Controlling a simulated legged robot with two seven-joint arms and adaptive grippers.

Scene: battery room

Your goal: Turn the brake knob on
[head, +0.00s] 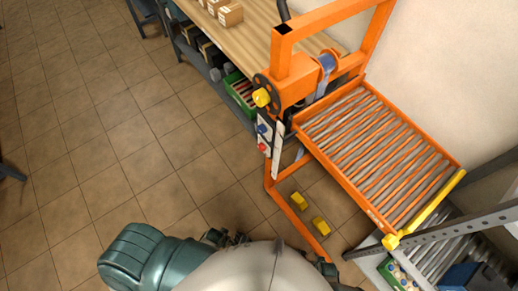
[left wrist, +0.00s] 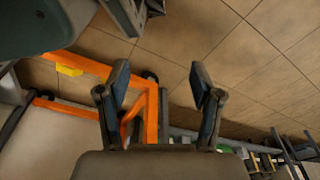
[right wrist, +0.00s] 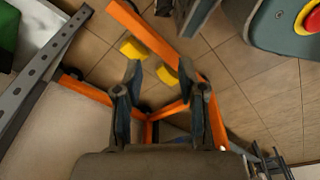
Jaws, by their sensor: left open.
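An orange lifting frame with a roller bed (head: 380,150) stands at the right in the head view. A yellow knob (head: 262,97) sits on a black disc at the frame's near upper corner. Below it is a control panel (head: 264,141) with a blue and a red control. Another yellow knob (head: 391,241) is at the roller bed's lower corner; which one is the brake knob I cannot tell. My left gripper (left wrist: 159,82) is open and empty, apart from the frame. My right gripper (right wrist: 161,85) is also open and empty, with orange frame bars beyond it.
A wooden workbench (head: 250,40) with boxes stands behind the frame, with a green crate (head: 240,92) beneath. Yellow blocks (head: 320,226) lie low by the frame's base. A grey perforated rail (head: 440,231) is at lower right.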

